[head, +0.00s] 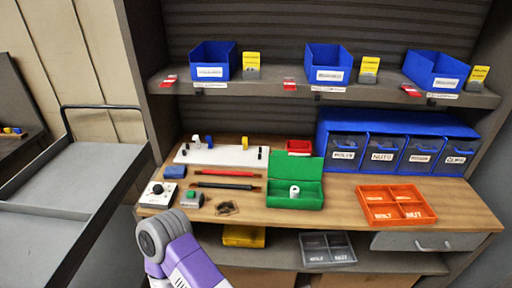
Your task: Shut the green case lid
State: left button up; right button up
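A small white cylindrical item with a dark centre sits inside the case. A purple and grey link of my arm enters at the bottom, left of the case and apart from it. Neither of my grippers shows in the head view, so their state is hidden.
An orange divided tray (398,220) lies right of the case. Red and black tools (228,173) and a white board (222,158) lie left. Labelled blue-topped bins (400,127) stand behind right. A shelf (300,91) with blue boxes hangs above. A grey cart (60,185) stands left.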

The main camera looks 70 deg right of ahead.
aim_at(281, 165)
jog(key=k, duration=1)
jog(key=z, duration=1.25)
jog(key=i, duration=0.1)
jog(key=z, duration=0.05)
